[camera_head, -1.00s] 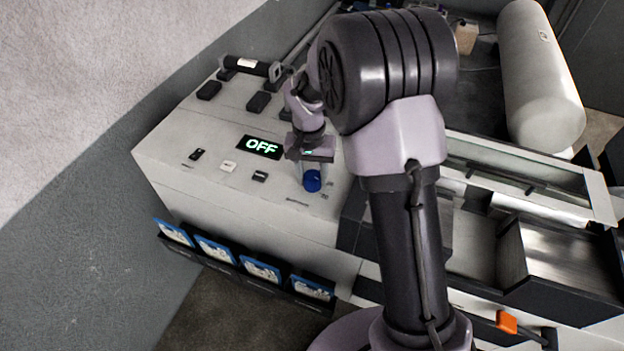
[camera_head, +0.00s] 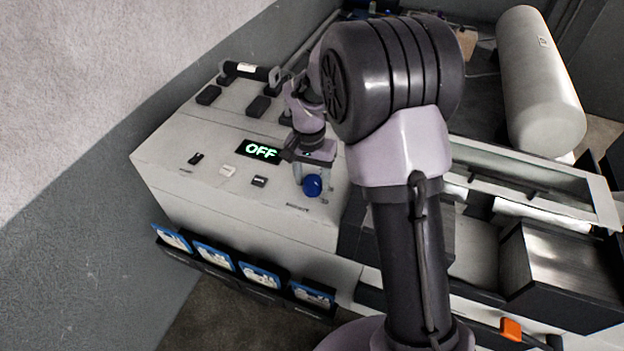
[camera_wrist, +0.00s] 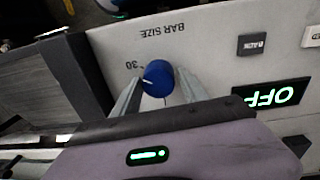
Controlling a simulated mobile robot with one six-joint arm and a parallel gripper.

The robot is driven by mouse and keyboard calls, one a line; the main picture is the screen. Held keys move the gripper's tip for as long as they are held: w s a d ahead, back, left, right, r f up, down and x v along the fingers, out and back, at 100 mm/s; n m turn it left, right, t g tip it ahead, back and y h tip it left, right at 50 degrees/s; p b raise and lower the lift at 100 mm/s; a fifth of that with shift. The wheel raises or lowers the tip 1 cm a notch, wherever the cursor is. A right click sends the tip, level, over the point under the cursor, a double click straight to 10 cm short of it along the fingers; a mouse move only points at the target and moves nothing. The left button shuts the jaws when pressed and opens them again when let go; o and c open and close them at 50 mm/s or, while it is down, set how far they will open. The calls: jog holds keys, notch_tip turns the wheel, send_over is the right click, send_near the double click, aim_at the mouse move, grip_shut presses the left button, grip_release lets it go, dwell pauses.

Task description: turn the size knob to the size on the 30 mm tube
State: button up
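The blue size knob (camera_head: 312,186) sits on the pale console's top, right of the display. In the wrist view the knob (camera_wrist: 158,78) shows a short white mark on its left side, near the printed "30" (camera_wrist: 134,65). "BAR SIZE" is printed beyond it, upside down. My gripper (camera_wrist: 160,88) is open, with one finger on each side of the knob; it also shows in the head view (camera_head: 314,178). Other size marks are hidden or too small to read. A black tube (camera_head: 247,70) with a white label lies at the console's back; its print is unreadable.
A display (camera_head: 262,151) reads OFF. A black switch (camera_head: 196,158) and small buttons lie left of the knob. Blue-edged cards (camera_head: 213,253) hang along the console front. A dark tray (camera_head: 560,262) and a large pale cylinder (camera_head: 541,80) are at right.

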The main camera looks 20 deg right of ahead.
aim_at(310, 179)
jog(key=shift+o, duration=0.6)
jog(key=shift+f, duration=0.1)
notch_tip(310, 179, up, 18)
jog(key=p, duration=0.2)
jog(key=shift+w+a+f, duration=0.15)
jog(key=shift+a+f, duration=0.1)
jog(key=shift+a, duration=0.05)
jog(key=s+a+f+n+t+y+b, duration=0.2)
jog(key=s+f+t+b, duration=0.4)
jog(key=s+f+b, duration=1.6)
jog(key=s+a+b, duration=0.1)
jog(key=s+b, duration=0.2)
jog(key=b, duration=0.1)
jog(key=shift+s, duration=0.2)
